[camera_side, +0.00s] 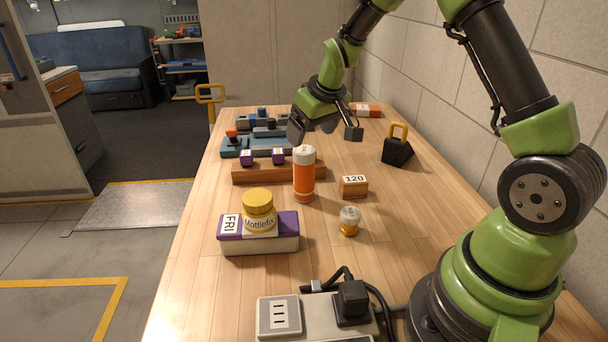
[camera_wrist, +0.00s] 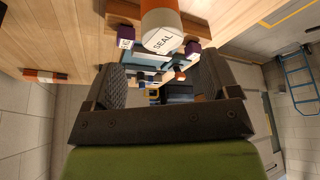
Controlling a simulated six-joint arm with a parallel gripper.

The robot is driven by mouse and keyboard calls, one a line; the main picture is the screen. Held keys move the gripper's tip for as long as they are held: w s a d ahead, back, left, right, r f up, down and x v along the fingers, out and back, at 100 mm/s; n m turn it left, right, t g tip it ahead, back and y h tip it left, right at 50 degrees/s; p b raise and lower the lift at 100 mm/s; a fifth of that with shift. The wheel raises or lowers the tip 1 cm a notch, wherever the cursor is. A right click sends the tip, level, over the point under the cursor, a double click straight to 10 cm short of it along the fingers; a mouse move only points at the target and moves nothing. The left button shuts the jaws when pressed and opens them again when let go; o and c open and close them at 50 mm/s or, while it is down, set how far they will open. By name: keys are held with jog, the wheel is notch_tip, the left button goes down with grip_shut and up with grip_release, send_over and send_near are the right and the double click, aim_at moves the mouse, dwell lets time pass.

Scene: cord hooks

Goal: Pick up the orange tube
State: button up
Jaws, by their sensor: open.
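The orange tube (camera_side: 304,177) stands upright on the wooden table, with a white cap on top. In the wrist view the cap of the orange tube (camera_wrist: 162,32), marked SEAL, shows at the top centre, ahead of the jaws. My gripper (camera_side: 326,131) is open and empty. In the side view it is above and behind the tube, near the height of its cap, and apart from it as far as I can tell. Both fingers show in the wrist view (camera_wrist: 160,84), spread wide with nothing gripped.
A yellow-lidded Mottlefix jar (camera_side: 259,212) sits on a purple-and-white FRI box (camera_side: 260,240). A 120 block (camera_side: 354,186) and small jar (camera_side: 349,221) stand right of the tube. Behind are a wooden rack (camera_side: 250,171) and black weight (camera_side: 397,150). A power strip (camera_side: 290,315) lies in front.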

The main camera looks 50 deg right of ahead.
aim_at(304, 149)
jog(key=x, duration=0.8)
jog(key=shift+s+a+f, duration=0.1)
jog(key=shift+a, duration=0.05)
jog(key=c, duration=1.1)
